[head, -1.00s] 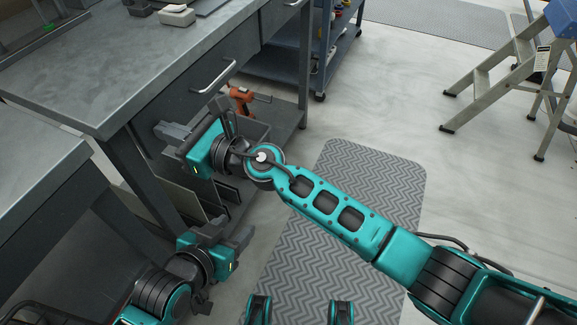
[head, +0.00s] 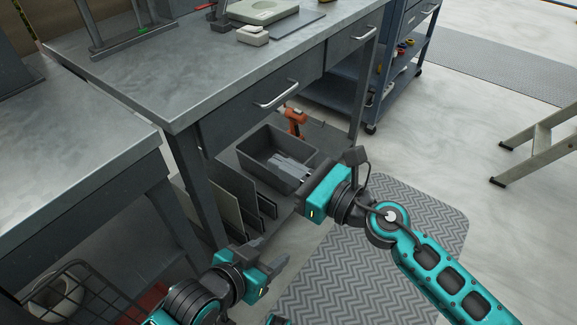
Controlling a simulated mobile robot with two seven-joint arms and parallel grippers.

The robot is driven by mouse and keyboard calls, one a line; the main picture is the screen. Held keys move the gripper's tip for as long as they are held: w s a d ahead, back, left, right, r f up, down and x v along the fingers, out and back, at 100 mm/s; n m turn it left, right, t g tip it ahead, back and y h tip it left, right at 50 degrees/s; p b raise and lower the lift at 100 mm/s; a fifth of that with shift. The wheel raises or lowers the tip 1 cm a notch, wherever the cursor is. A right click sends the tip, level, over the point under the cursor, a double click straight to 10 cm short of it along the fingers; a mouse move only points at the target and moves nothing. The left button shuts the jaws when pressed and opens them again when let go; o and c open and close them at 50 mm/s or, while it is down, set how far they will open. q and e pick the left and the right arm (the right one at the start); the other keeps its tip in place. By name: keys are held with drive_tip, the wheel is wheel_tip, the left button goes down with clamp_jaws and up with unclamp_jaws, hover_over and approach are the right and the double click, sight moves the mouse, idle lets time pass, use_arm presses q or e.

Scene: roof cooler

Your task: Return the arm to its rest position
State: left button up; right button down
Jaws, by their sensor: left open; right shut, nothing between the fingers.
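My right gripper (head: 282,163) is at the end of the teal arm from the right. It is shut and empty, its grey fingers pointing left, in front of the dark bin (head: 253,143) in this view. I cannot tell whether the fingers are over the bin or nearer to me. My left gripper (head: 272,256) is lower, near the bottom, to the left of the grey mat. It is open with nothing between its fingers.
A grey workbench (head: 200,70) with drawers and a lower shelf fills the left and middle. An orange drill (head: 294,118) and upright panels (head: 225,198) are on the shelf. A wire basket (head: 75,292) is lower left. A stepladder (head: 540,145) stands right; the floor before it is clear.

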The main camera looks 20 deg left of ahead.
drive_tip(key=shift+s+d, duration=0.15)
drive_tip(key=shift+d, duration=0.35)
drive_tip(key=w+d+f+m+t+h, duration=0.2)
drive_tip(key=d+m+t+h, duration=0.7)
drive_tip(key=m, duration=1.7)
drive_tip(key=s+d+f+m+g+h, duration=0.25)
drive_tip(key=s+d+f+m, duration=0.4)
drive_tip(key=d+m, duration=0.35)
drive_tip(key=s+d+f+m+g+h, duration=0.25)
drive_tip(key=s+d+f+m, duration=0.25)
drive_tip(key=d+f+m, duration=0.5)
use_arm(q)
drive_tip(key=s+a+r+y+p, duration=0.1)
drive_tip(key=a+r+p, duration=0.2)
drive_tip(key=r+p, duration=0.9)
drive_tip(key=shift+s+a+r+p, duration=0.25)
drive_tip(key=shift+s+a+p, duration=0.1)
drive_tip(key=shift+p, duration=2.45)
use_arm(e)
wheel_tip(320, 180, up, 15)
drive_tip(key=s+d+m+t+h, duration=0.1)
drive_tip(key=shift+d+r+m, duration=0.2)
drive_tip(key=shift+d+m, duration=0.1)
drive_tip(key=shift+m, duration=0.1)
drive_tip(key=shift+s, duration=0.1)
